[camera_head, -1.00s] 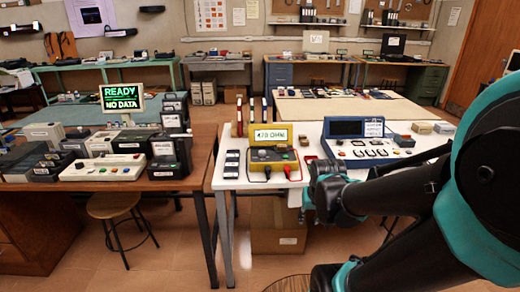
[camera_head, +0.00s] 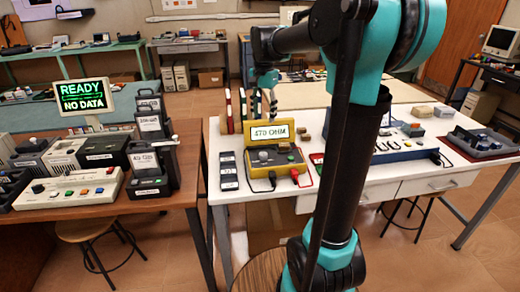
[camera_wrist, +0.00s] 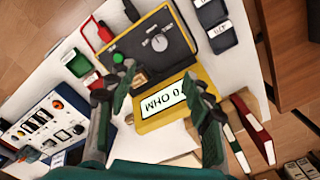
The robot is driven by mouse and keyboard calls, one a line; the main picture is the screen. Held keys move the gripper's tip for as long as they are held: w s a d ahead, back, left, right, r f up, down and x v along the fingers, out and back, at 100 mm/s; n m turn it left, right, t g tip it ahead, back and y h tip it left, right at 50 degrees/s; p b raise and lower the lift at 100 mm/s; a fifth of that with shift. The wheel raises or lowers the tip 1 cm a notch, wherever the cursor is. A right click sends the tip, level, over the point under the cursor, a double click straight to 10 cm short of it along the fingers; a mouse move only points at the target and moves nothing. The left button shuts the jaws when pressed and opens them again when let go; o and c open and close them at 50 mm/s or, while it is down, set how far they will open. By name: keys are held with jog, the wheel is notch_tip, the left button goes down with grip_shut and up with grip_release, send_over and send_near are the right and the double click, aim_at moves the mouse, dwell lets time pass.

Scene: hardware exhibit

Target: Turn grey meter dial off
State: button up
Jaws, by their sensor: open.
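The yellow meter (camera_head: 291,165) stands on the white table, with a lit display (camera_head: 271,133) reading 470 OHM. Its grey dial (camera_head: 263,156) is on the dark front panel, left of a green button (camera_head: 284,147). In the wrist view the dial (camera_wrist: 160,42) shows a pale pointer mark, and the display is upside down. My gripper (camera_head: 262,108) hangs above the back of the meter, with the arm arched over from the right. In the wrist view my gripper (camera_wrist: 160,98) is open, its fingers apart on either side of the display. It holds nothing, and the dial lies beyond the fingertips.
Red and black leads (camera_wrist: 103,32) plug into the meter's front. Dark modules (camera_head: 228,171) stand left of it and upright binders (camera_head: 229,110) behind it. A blue instrument panel (camera_wrist: 48,125) sits on the other side. A brown table with devices (camera_head: 68,187) is to the left.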

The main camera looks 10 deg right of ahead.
aim_at(263, 154)
notch_tip(263, 154, down, 16)
jog(key=shift+f, duration=0.2)
dwell(0.4)
jog(key=c, duration=1.2)
jog(key=shift+o, duration=0.2)
jog(key=shift+n, duration=0.4)
jog(key=n, duration=0.3)
jog(key=shift+n, duration=2.5)
